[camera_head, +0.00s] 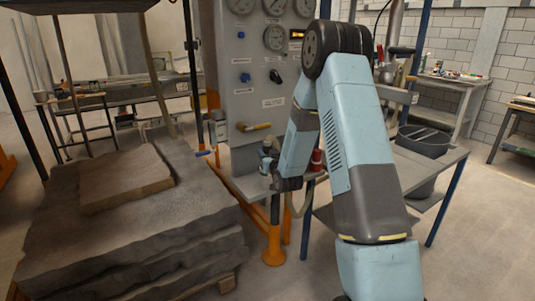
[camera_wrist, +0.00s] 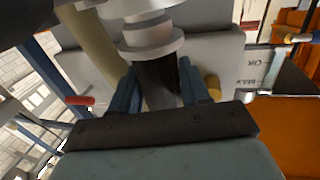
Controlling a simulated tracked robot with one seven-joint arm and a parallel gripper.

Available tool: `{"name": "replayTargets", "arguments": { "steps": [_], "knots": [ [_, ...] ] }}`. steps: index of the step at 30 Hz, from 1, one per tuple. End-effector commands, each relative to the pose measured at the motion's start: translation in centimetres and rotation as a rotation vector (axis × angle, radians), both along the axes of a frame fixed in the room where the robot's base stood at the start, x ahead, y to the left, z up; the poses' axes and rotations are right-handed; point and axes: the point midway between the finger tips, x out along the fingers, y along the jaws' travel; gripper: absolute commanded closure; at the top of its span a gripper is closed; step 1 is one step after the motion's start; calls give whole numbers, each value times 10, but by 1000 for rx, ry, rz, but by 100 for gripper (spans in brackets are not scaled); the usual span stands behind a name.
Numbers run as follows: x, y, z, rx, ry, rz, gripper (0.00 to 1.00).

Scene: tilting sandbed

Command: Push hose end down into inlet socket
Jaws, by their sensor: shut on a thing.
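My gripper (camera_head: 287,183) is at the front of the grey panel stand, beside its small shelf. In the wrist view the two blue fingers of my gripper (camera_wrist: 160,82) are closed on a dark cylinder, which looks like the hose end (camera_wrist: 158,88). A silver stepped, flanged fitting (camera_wrist: 152,38) adjoins the cylinder's far end. I cannot tell whether this fitting is the inlet socket or part of the hose, nor how deep anything is seated. A beige hose (camera_wrist: 92,45) passes beside it. In the head view the grip area is small and partly hidden by my wrist.
The grey panel (camera_head: 252,100) with gauges and knobs stands behind my gripper. A stack of stone slabs (camera_head: 130,235) lies to the left. A red-handled item (camera_head: 316,161) is close to the right of my gripper. A bench with a dark bucket (camera_head: 424,141) stands further right.

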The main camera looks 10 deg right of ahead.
Motion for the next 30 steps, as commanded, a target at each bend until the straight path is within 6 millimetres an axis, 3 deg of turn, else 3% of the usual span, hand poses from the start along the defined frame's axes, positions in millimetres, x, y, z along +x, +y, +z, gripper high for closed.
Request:
{"name": "replayTargets", "arguments": {
  "steps": [27,28,30],
  "knots": [
    [0,0,-18,0,-1,0,98],
    [0,0,-18,0,-2,0,52],
    [0,0,-18,0,-2,0,45]
  ]
}}
